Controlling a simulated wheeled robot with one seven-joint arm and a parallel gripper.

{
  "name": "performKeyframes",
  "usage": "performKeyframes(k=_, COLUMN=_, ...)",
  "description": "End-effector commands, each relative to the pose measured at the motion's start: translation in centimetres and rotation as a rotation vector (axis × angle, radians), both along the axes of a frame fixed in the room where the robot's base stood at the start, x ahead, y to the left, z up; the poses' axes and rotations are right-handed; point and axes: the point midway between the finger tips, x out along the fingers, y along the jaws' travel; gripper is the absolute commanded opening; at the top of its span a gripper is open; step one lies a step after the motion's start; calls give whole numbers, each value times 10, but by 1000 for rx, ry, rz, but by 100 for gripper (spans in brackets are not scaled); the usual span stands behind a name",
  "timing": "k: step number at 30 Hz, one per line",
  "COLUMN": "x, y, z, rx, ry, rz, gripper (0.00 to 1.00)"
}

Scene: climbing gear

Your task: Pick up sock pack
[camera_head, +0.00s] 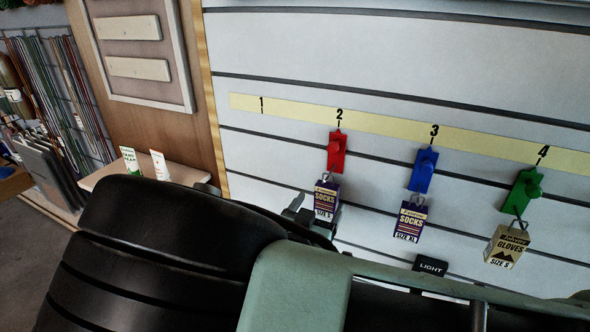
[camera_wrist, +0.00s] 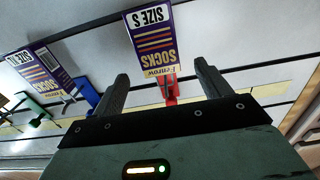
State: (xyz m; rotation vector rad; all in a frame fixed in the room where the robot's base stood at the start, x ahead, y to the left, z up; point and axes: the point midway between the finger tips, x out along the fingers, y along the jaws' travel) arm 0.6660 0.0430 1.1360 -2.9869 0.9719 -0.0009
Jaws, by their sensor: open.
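A purple and yellow sock pack marked size S (camera_head: 326,200) hangs from the red hook (camera_head: 337,152) under number 2. A second sock pack, marked size XL (camera_head: 409,222), hangs from the blue hook (camera_head: 423,170) under number 3. In the wrist view, which is upside down, the size S pack (camera_wrist: 152,42) is ahead of my gripper (camera_wrist: 162,84), between the lines of its two fingers. The fingers are apart with nothing held. The size XL pack (camera_wrist: 44,72) is left of them. In the head view my arm hides most of the gripper.
A gloves pack (camera_head: 507,246) hangs from the green hook (camera_head: 525,190) under number 4. The slatted wall (camera_head: 380,60) stands close behind the packs. A black light sign (camera_head: 431,266) sits low. Small tubes stand on a shelf (camera_head: 190,174) at left.

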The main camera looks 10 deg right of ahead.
Motion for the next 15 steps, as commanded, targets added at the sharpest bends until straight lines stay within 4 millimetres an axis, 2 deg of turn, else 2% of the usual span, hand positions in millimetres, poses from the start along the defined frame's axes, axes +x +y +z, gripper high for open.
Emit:
performKeyframes(k=8, x=17, y=-13, z=2, rx=-3, ry=0, rz=0, gripper=76)
performKeyframes(k=15, x=45, y=-33, z=3, rx=-2, ry=-1, rz=0, gripper=76)
